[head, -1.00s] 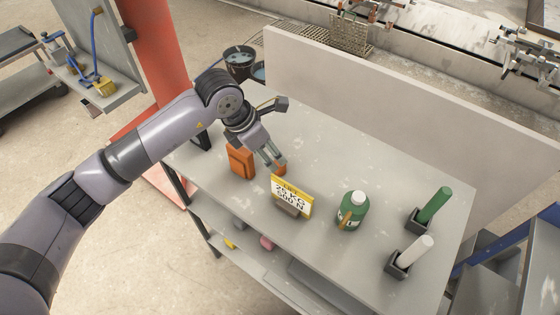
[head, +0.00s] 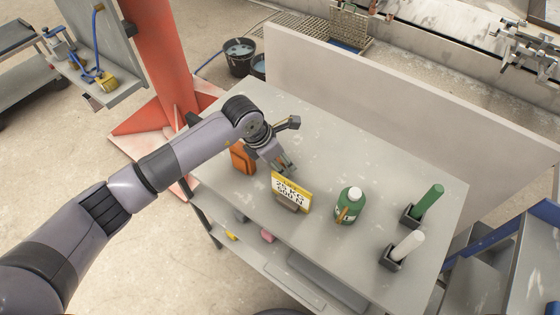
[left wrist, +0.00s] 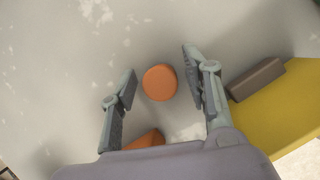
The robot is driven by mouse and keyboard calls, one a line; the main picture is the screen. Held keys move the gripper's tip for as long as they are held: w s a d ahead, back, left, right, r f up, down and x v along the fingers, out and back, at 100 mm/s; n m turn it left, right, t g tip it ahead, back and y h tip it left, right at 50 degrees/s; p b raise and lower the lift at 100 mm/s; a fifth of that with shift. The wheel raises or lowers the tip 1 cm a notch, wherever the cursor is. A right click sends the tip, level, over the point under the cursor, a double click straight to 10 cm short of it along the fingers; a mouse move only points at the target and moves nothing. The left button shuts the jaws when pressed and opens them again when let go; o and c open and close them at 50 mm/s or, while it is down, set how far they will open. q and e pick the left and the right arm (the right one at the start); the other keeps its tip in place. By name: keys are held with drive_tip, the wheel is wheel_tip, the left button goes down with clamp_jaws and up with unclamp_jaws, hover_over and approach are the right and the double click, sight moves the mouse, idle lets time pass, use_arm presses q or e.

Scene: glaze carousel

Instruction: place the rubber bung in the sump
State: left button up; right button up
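The rubber bung looks to be the round orange piece (left wrist: 159,82) on the grey tabletop in the left wrist view. My left gripper (left wrist: 158,63) is open there, with one finger on each side of the bung and a gap at both sides. In the head view my left gripper (head: 287,169) is low over the table, behind the yellow and white sign (head: 291,192), and the bung is hidden. I cannot tell for certain which thing is the sump. My right gripper is not in view.
An orange block (head: 243,157) stands left of my gripper. A green bottle (head: 350,205), a green cylinder (head: 430,201) and a white cylinder (head: 407,246) stand to the right. A pale panel (head: 400,105) runs along the table's back edge. Buckets (head: 239,57) stand on the floor behind.

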use_arm(q)
clamp_jaws()
idle(0.3)
drive_tip(key=shift+r, duration=0.1)
